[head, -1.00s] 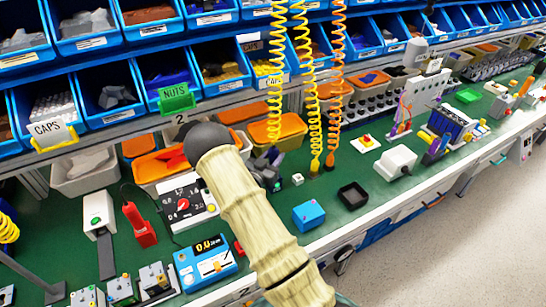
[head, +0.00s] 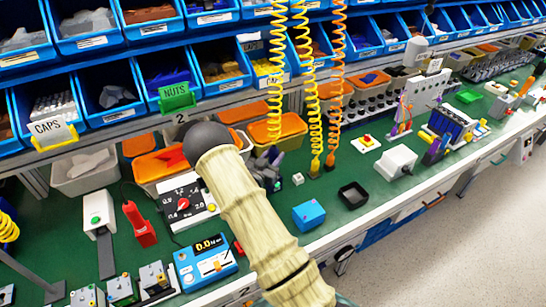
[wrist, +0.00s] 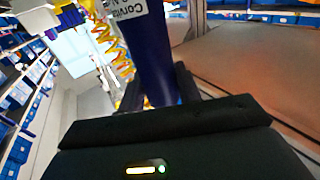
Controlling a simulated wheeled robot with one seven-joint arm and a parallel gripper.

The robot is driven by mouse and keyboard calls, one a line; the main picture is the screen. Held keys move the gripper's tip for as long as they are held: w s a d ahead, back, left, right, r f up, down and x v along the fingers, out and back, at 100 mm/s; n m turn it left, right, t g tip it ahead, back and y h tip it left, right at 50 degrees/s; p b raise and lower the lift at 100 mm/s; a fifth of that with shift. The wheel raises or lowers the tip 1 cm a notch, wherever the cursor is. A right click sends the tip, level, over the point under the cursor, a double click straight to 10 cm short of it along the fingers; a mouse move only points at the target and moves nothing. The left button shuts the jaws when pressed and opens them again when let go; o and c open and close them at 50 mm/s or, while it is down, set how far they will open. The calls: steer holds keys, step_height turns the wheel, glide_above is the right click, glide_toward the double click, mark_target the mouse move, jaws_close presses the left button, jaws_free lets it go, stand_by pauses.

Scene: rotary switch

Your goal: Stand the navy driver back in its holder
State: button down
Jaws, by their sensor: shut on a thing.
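In the wrist view a navy cylindrical body with a white printed label, the navy driver (wrist: 150,52), stands between the dark fingers of my gripper (wrist: 159,88). The gripper is shut on it. The driver's far end runs out of the top of that view. In the head view my pale arm crosses the middle of the bench, and I cannot make out the gripper or the driver there. I cannot pick out the driver's holder for certain in either view.
Coiled cords (head: 311,90) hang behind. Blue bins line the back.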

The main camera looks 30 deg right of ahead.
steer(key=shift+f+b, duration=0.4)
steer(key=shift+b, duration=0.3)
stand_by(0.6)
steer(key=c, duration=0.9)
jaws_free()
steer(key=shift+f, duration=0.1)
steer(key=b+v, duration=0.3)
steer(key=v, duration=1.4)
steer(key=shift+a, duration=0.2)
